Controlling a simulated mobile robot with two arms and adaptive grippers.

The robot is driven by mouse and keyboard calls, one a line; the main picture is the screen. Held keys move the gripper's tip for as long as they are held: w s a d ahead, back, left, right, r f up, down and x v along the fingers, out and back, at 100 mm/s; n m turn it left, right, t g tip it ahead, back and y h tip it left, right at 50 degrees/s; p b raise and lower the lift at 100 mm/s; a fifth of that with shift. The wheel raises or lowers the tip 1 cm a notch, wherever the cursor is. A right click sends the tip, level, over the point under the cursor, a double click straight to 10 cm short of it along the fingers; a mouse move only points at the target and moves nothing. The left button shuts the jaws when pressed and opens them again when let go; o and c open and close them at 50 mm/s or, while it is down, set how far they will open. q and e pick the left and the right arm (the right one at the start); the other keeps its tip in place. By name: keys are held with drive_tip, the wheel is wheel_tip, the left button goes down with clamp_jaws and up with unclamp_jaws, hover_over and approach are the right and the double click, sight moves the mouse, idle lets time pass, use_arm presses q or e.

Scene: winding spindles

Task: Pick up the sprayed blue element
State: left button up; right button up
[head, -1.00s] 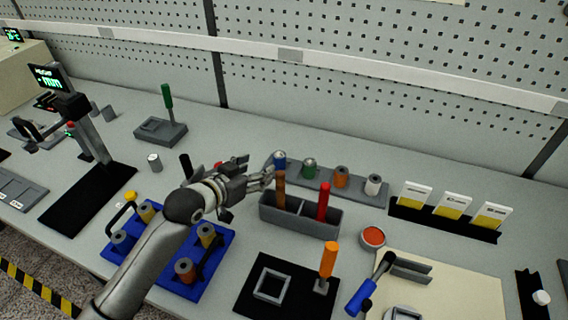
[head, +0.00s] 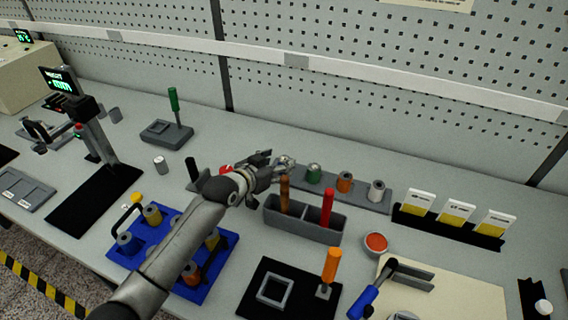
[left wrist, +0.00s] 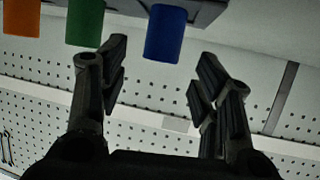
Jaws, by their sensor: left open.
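The blue element (left wrist: 165,33) is the end one of a row of coloured spools on a grey rack (head: 328,187). In the head view my left gripper (head: 277,170) is at the rack's left end and hides most of it; only a pale top (head: 285,160) shows there. In the left wrist view my left gripper (left wrist: 162,75) is open, and the blue element stands in line with the gap between its fingers. I cannot tell whether the fingers touch it. My right gripper is not in view.
A green spool (head: 314,173), an orange spool (head: 345,182) and a white spool (head: 377,191) stand beside it on the rack. A grey bin (head: 302,228) with brown and red handles sits in front. A blue tray (head: 222,262) with spools lies under my arm.

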use_arm(q)
drive_tip(key=shift+x, duration=1.15)
drive_tip(key=c, duration=1.1)
